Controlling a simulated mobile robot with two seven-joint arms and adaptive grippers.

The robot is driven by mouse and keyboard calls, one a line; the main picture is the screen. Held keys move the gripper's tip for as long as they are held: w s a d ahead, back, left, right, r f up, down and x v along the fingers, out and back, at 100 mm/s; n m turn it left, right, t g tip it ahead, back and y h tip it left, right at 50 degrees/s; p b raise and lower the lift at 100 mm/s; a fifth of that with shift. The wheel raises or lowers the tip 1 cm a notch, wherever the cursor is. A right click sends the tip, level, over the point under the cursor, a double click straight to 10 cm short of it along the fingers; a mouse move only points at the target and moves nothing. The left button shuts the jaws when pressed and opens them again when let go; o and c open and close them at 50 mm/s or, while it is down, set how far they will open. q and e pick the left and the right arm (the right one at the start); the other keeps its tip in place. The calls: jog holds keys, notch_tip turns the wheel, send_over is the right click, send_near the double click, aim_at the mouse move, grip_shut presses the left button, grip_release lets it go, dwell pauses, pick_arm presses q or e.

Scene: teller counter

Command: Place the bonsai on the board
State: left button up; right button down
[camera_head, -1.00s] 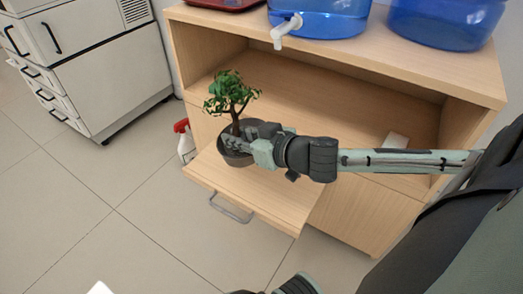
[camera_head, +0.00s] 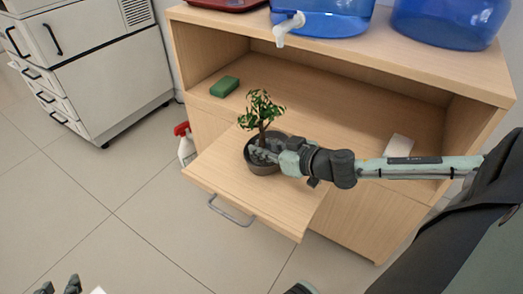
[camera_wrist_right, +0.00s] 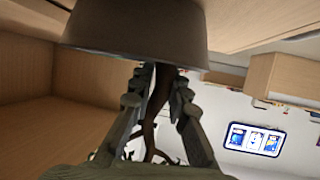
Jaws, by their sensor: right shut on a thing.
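The bonsai (camera_head: 261,108) has green leaves, a brown trunk and a dark round pot (camera_head: 262,165). It is upright over the pull-out wooden board (camera_head: 222,180), which has a metal handle at its front edge. I cannot tell whether the pot touches the board. My right gripper (camera_head: 268,150) is shut on the bonsai's trunk, just above the pot. In the right wrist view the trunk (camera_wrist_right: 160,92) runs between the two fingers, with the pot's wall (camera_wrist_right: 135,28) next to them. My left gripper (camera_head: 59,286) shows only its fingertips at the bottom left, spread apart and empty.
The cabinet's open shelf behind holds a green sponge (camera_head: 224,86) and a white item (camera_head: 398,148). Blue water containers (camera_head: 322,16) stand on top. A red-topped spray bottle (camera_head: 185,145) stands left of the board. The floor in front is clear.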

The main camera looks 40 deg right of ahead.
pick_arm(q)
jog(key=shift+w+d+r, duration=0.2)
jog(key=shift+r, duration=0.05)
pick_arm(e)
jog(key=shift+f, duration=0.1)
jog(key=c, duration=1.5)
grip_release()
jog(key=shift+f, duration=0.15)
